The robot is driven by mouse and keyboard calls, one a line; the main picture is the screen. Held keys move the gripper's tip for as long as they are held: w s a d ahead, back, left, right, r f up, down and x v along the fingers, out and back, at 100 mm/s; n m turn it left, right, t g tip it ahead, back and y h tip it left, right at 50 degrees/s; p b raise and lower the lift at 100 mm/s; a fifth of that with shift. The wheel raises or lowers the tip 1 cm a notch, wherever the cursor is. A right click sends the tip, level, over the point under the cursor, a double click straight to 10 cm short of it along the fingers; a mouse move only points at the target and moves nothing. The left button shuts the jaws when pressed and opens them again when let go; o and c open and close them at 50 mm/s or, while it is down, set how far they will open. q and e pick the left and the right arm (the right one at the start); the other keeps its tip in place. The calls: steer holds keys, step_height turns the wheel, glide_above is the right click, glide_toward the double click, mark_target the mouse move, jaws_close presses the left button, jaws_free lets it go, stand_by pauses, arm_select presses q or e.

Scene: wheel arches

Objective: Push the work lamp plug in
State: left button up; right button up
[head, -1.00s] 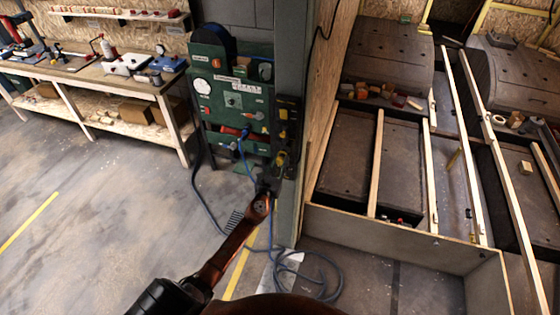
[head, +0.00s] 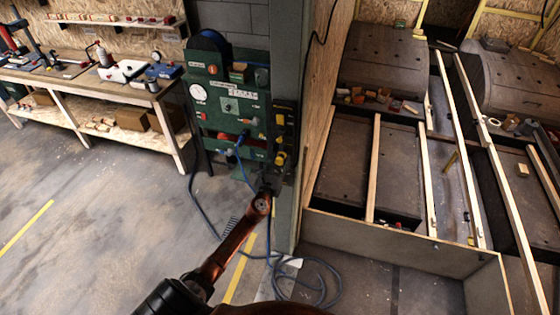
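The green panel (head: 204,113) stands against the grey pillar, with a gauge, sockets and labels on its face. A blue plug (head: 240,141) sits at the panel's lower part, and a blue cable (head: 247,172) runs down from it. I cannot tell how deep the plug sits, or whether it is the work lamp's. My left gripper (head: 267,187) is small and dark in the picture, below the panel beside the pillar's foot. Whether its fingers are open or shut does not show. The work lamp is not identifiable. My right gripper is out of view.
Blue cable (head: 318,291) lies coiled on the floor near the pillar (head: 288,225). A workbench (head: 95,78) with tools stands at the left. A low wooden frame (head: 400,243) with boards fills the right. The floor at the left is clear.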

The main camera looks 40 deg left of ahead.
arm_select(q)
steer(key=shift+s, duration=0.1)
steer(key=v, duration=1.2)
